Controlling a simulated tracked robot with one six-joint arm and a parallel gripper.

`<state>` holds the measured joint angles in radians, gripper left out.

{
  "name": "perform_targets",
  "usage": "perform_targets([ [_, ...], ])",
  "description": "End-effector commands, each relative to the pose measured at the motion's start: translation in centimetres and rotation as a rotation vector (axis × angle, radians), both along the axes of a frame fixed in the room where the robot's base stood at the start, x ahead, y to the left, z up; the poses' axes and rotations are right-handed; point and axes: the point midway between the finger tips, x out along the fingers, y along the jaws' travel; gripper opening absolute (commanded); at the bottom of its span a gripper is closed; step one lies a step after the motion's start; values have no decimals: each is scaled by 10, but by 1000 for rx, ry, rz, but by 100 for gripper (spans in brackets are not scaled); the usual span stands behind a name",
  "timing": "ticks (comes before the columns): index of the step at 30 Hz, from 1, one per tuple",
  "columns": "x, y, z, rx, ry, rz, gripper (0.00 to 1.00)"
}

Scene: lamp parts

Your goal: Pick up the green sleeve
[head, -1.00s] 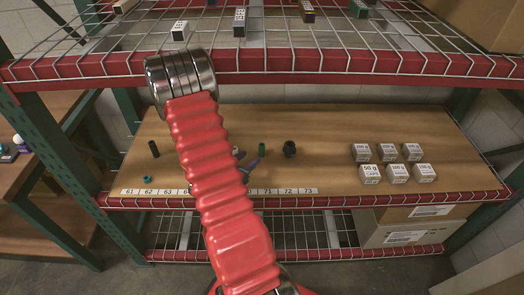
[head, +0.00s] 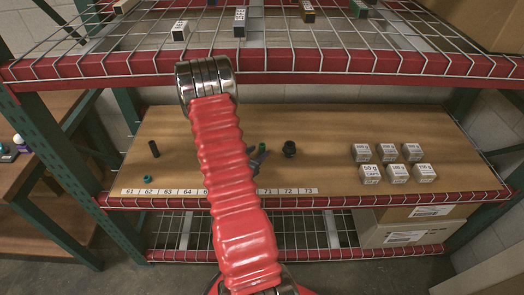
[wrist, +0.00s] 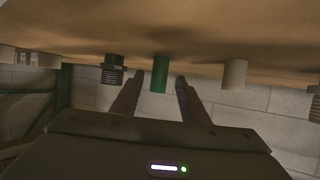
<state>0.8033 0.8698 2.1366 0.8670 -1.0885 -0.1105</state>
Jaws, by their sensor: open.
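The green sleeve (wrist: 160,74) is a small upright green cylinder on the wooden shelf, which appears upside down in the wrist view. My gripper (wrist: 157,82) is open, with one dark finger on each side of the sleeve in that picture. I cannot tell how far the fingertips are from it in depth. In the head view, my red arm hides much of the middle of the shelf, and part of my gripper (head: 258,158) shows just right of the arm. The sleeve is hard to make out there beside the gripper.
In the wrist view, a dark ribbed part (wrist: 113,69) and a pale cylinder (wrist: 235,73) flank the sleeve. A black cylinder (head: 154,149) and a teal ring (head: 147,179) stand at the shelf's left. White boxes (head: 397,173) stand right. A wire shelf (head: 330,40) lies above.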

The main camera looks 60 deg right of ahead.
Motion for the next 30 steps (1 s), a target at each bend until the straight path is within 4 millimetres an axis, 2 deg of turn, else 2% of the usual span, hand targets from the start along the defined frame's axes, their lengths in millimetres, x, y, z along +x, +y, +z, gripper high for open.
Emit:
perform_targets([
  [6,-2,-27,-14,0,0,-3,41],
  [10,-2,-37,-18,0,0,-1,41],
  [27,-2,-38,-19,1,1,0,41],
  [30,-2,-38,-19,1,1,0,34],
])
